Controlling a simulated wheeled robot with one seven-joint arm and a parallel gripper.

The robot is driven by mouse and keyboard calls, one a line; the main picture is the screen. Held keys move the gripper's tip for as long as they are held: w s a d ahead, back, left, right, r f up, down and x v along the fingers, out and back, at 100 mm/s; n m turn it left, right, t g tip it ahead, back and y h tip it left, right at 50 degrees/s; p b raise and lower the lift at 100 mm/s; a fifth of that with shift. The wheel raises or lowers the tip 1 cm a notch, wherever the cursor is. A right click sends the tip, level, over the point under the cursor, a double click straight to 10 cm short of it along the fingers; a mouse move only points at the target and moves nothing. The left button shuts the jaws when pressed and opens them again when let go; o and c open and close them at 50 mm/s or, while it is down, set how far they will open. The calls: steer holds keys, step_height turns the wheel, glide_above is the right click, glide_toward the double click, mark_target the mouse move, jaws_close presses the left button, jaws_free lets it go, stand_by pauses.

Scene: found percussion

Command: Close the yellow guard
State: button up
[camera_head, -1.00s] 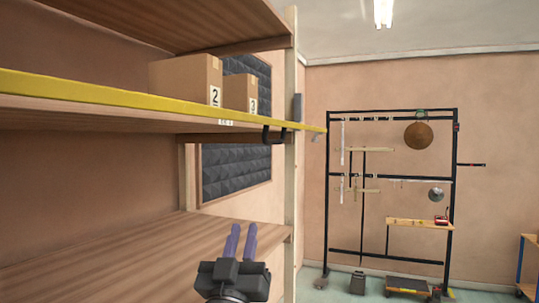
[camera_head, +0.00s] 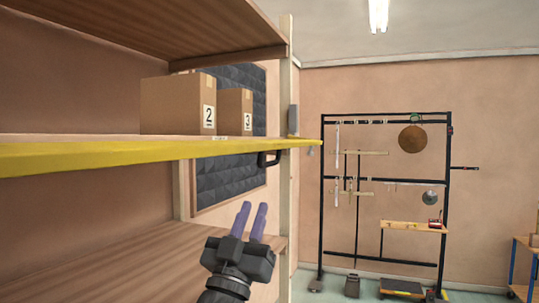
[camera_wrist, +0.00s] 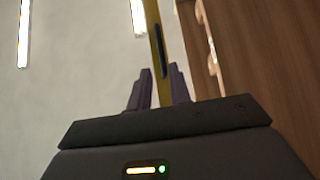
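The yellow guard (camera_head: 120,152) is a long bar running level along the front of the middle shelf, its right end reaching past the wooden post. A black handle (camera_head: 268,158) hangs on it near that end. My gripper (camera_head: 252,206) has two purple fingers, parallel with a gap between them. It is empty, below the handle and apart from it, pointing up. In the wrist view the guard (camera_wrist: 154,20) and the dark handle (camera_wrist: 160,55) line up with the gap between the fingertips (camera_wrist: 162,78). How far the guard stands off the shelf is unclear.
Boxes marked 2 (camera_head: 180,105) and 3 (camera_head: 234,112) stand on the middle shelf. The wooden post (camera_head: 286,200) is close right of my gripper. A lower shelf (camera_head: 100,268) lies to the left. A black rack (camera_head: 449,200) stands far off at right; the space before it looks free.

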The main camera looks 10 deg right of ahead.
mark_target(270, 164)
steer(key=p+x, duration=0.6)
steer(key=x, duration=0.6)
steer(key=shift+p, duration=0.35)
steer(key=shift+w+d+r, duration=0.1)
steer(key=shift+w+d, duration=0.1)
steer(key=shift+w, duration=0.05)
steer(key=shift+s, duration=0.25)
steer(key=shift+w+a, duration=0.1)
jaws_close()
